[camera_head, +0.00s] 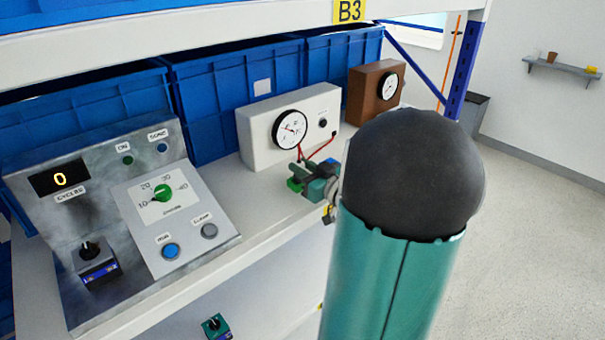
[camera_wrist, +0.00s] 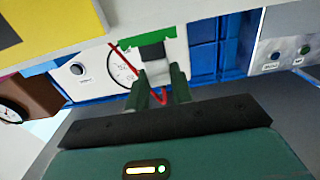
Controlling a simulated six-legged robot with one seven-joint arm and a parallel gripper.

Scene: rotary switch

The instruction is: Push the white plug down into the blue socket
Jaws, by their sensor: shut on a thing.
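My gripper (camera_head: 305,178) is in front of the white gauge box, above the shelf. In the wrist view its two dark green fingers (camera_wrist: 160,80) are close together. A bright green piece (camera_wrist: 148,41) with a dark grey block (camera_wrist: 153,52) sits at the fingertips; bright green (camera_head: 294,185) also shows at the gripper in the head view. The fingers hide much of the held part.
A grey control panel (camera_head: 215,232) stands at left, with a green dial (camera_head: 162,192) and a display reading 0. A brown gauge box (camera_head: 365,95) stands at right. Blue bins (camera_head: 205,95) line the back. The shelf before the white box looks clear.

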